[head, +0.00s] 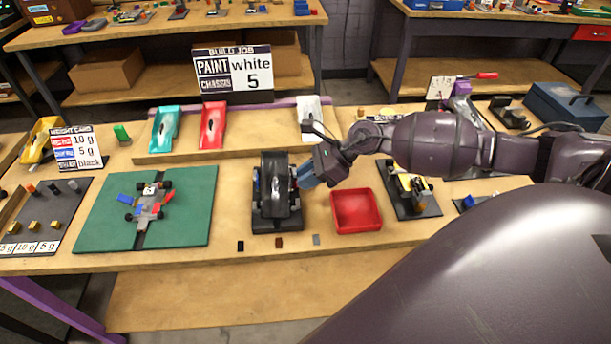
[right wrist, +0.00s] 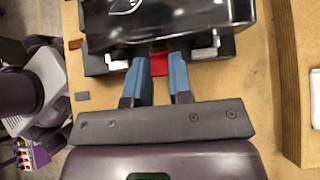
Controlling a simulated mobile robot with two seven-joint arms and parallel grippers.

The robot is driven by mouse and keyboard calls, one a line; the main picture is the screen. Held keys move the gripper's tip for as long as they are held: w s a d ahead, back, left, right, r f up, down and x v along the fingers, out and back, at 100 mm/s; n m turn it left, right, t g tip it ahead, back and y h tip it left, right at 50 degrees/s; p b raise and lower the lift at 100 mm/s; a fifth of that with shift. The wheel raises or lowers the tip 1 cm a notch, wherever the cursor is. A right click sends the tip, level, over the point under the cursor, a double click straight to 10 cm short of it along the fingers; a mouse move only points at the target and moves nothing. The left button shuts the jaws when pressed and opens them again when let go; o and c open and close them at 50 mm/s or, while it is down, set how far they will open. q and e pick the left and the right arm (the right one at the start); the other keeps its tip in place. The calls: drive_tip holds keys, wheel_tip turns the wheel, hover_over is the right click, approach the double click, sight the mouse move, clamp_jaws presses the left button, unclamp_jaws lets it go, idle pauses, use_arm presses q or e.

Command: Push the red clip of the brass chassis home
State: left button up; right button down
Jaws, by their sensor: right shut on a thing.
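A black car body (head: 280,190) sits in a dark stand (head: 277,225) at the middle of the bench; it also fills the top of the right wrist view (right wrist: 165,18). My right gripper (head: 305,178) is at the right side of this stand. In the right wrist view, its two blue fingers (right wrist: 165,68) close on a small red clip (right wrist: 159,65) at the body's lower edge. Most of the clip and any brass chassis under the body are hidden. I cannot tell how far in the clip sits. My left gripper is not in view.
A red tray (head: 357,222) stands just right of the stand. A green mat (head: 190,225) with a grey chassis (head: 148,207) lies to the left. A yellow car on a dark stand (head: 416,205) is to the right. Small blocks lie along the bench's front.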

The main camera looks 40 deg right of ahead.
drive_tip(key=c, duration=1)
unclamp_jaws()
drive_tip(key=p+v, duration=0.1)
drive_tip(key=v, duration=0.9)
drive_tip(key=shift+d+r, duration=0.2)
drive_tip(key=shift+r, duration=0.1)
drive_tip(key=shift+s, duration=0.1)
